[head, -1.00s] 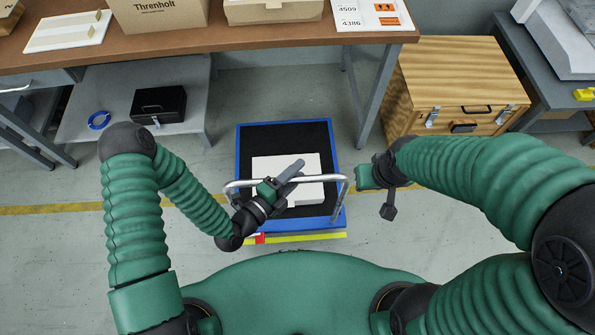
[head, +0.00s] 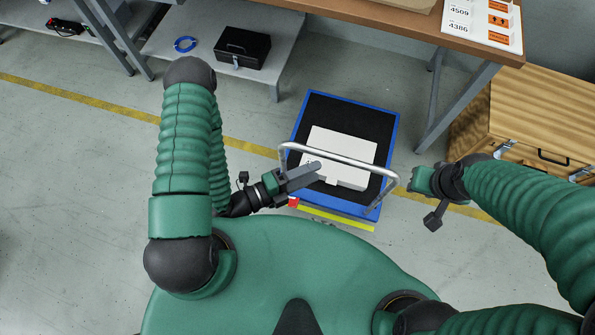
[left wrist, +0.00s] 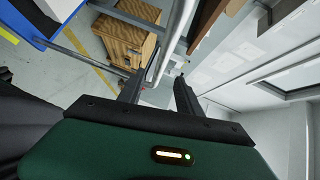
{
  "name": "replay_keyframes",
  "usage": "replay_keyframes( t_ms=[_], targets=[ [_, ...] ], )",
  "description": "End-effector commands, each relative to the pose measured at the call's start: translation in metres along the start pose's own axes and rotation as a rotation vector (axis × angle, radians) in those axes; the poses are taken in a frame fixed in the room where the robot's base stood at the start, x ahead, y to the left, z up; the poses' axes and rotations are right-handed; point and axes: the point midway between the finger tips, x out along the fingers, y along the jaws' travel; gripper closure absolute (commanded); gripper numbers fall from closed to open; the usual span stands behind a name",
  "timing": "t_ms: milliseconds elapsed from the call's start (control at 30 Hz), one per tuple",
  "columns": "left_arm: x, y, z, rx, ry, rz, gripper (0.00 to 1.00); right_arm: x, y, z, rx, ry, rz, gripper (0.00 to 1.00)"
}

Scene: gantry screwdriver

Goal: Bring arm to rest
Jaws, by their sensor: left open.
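My left arm is bent beside my body. My left gripper (head: 314,168) is open, its grey fingers pointing right at the near left end of a cart's silver handle (head: 340,160). In the left wrist view the two dark fingers (left wrist: 158,92) stand apart, with a silver bar (left wrist: 175,42) beyond them in the gap. I see nothing held; whether a finger touches the handle I cannot tell. My right gripper (head: 424,182) is beyond the right end of the handle; its jaws are not clear.
The cart (head: 392,135) has a blue rim, a black mat and a white box (head: 343,146) on it. A bench (head: 400,28) stands beyond. A low grey shelf (head: 185,45) holds a black case (head: 242,47) and blue ring. A wooden chest (head: 540,110) is at right. Floor at left is clear.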

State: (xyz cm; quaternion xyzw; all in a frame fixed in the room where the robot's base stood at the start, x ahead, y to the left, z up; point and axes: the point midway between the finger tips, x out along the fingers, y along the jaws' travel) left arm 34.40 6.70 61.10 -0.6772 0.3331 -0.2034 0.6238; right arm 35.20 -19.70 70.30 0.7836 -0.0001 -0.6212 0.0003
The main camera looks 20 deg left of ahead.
Motion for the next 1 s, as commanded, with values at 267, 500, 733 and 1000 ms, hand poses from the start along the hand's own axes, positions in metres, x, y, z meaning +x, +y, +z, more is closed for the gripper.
replay_keyframes(
  t_ms=[267, 500, 733, 1000],
  targets=[
    [-0.036, 0.000, 0.001, -0.002, -0.001, 0.000, 0.59, -0.006, 0.000, -0.001, 0.000, 0.000, 0.000, 0.69],
    [-0.037, 0.000, 0.001, -0.001, 0.000, 0.000, 0.59, -0.006, 0.000, -0.001, 0.000, 0.000, 0.000, 0.69],
    [-0.036, -0.002, 0.001, -0.002, 0.004, 0.012, 0.59, -0.009, 0.000, -0.002, 0.000, 0.000, 0.000, 0.69],
    [-0.031, -0.041, 0.062, -0.211, -0.133, 0.481, 0.59, -0.084, 0.000, -0.020, 0.000, 0.001, 0.000, 0.69]
  ],
)
